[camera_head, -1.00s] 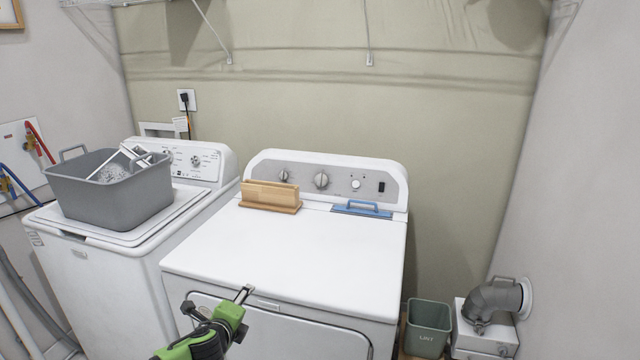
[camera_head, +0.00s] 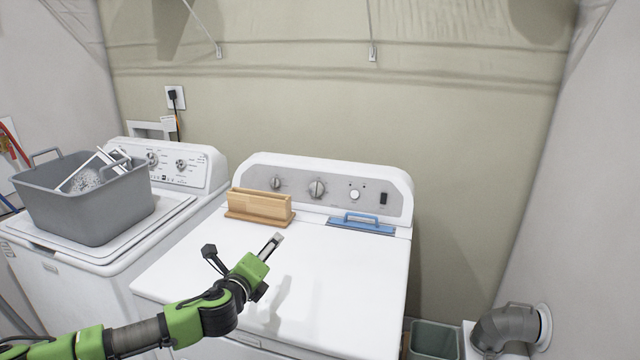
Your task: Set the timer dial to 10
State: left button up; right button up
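The dryer's control panel (camera_head: 340,202) carries a large knob (camera_head: 317,188) near its middle and a smaller knob (camera_head: 276,183) to its left. Their markings are too small to read, so I cannot tell which is the timer dial or where it points. My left gripper (camera_head: 272,243) is above the dryer top, in front of and below the knobs, touching neither. Its fingers appear together as one narrow tip, with nothing held. My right gripper is out of view.
A wooden holder (camera_head: 259,206) and a blue-handled flat item (camera_head: 361,223) stand on the dryer top (camera_head: 350,275) before the panel. A grey tub (camera_head: 85,205) sits on the washer at left. A bin (camera_head: 434,340) and vent duct (camera_head: 505,328) are at right.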

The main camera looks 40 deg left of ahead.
aim_at(316, 189)
jog(key=i+j, duration=0.2)
jog(key=i, duration=0.25)
jog(key=i+j, duration=0.25)
jog(key=i, duration=0.2)
